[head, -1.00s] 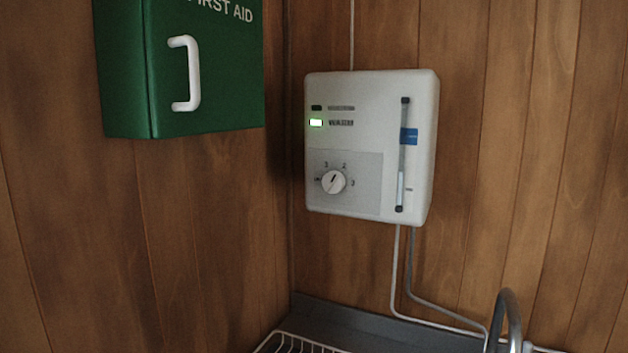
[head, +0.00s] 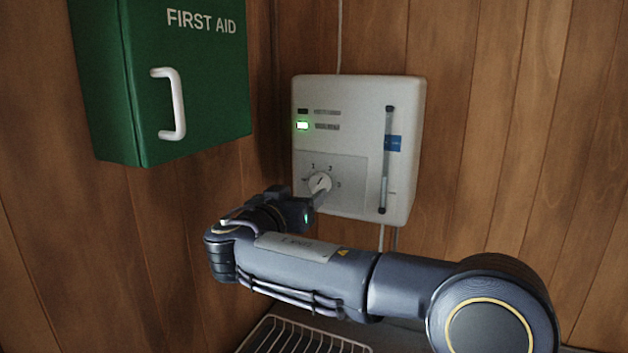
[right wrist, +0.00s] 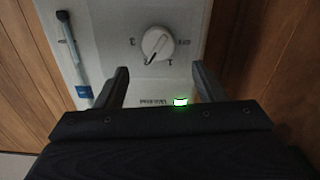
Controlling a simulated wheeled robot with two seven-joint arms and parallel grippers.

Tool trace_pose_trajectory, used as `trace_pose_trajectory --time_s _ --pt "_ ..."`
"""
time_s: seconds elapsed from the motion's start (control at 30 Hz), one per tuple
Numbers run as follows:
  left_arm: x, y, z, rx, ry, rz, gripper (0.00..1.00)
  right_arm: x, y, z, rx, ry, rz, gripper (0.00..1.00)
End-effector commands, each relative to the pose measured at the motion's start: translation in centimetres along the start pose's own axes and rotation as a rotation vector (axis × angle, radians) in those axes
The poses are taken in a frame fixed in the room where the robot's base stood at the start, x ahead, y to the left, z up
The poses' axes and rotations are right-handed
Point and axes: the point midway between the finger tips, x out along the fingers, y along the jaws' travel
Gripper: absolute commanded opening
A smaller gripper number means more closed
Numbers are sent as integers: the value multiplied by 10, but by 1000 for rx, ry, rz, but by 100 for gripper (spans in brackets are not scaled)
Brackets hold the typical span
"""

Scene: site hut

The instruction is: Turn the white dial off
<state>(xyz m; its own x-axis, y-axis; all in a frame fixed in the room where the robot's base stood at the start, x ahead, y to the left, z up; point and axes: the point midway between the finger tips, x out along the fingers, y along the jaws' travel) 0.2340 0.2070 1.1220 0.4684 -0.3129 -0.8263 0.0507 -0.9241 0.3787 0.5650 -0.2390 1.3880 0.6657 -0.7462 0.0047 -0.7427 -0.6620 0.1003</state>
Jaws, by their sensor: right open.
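The white dial (head: 319,183) sits on a pale grey panel at the lower left of the white wall unit (head: 408,150). Its dark pointer line slants up and right in the head view, toward the gap between 1 and 2 or near 2. My right gripper (head: 316,200) is close to the dial, just below it in the head view, partly hidden by my arm. In the right wrist view the gripper (right wrist: 160,70) is open and empty, and the dial (right wrist: 156,43) shows beyond and between its fingertips, seemingly apart from them. My left gripper is out of view.
A green indicator (head: 302,126) is lit on the unit. A slider track with a blue marker (head: 393,143) runs down its right side. A green first aid box (head: 190,90) with a white handle hangs at left. A wire rack (head: 300,338) lies below.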

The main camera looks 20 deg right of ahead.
Motion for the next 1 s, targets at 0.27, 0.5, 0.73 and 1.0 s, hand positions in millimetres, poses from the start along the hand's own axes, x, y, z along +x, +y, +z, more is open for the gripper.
trace_pose_trajectory --time_s 0.27,0.5,0.73,1.0 --pt "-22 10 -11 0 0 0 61 47 2 -2 -6 -4 3 63" --pt "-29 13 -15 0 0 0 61 66 1 0 -4 -4 1 63" --pt "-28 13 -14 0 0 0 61 67 1 2 -4 -4 0 63" --pt "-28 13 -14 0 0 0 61 67 1 1 -4 -4 0 32"
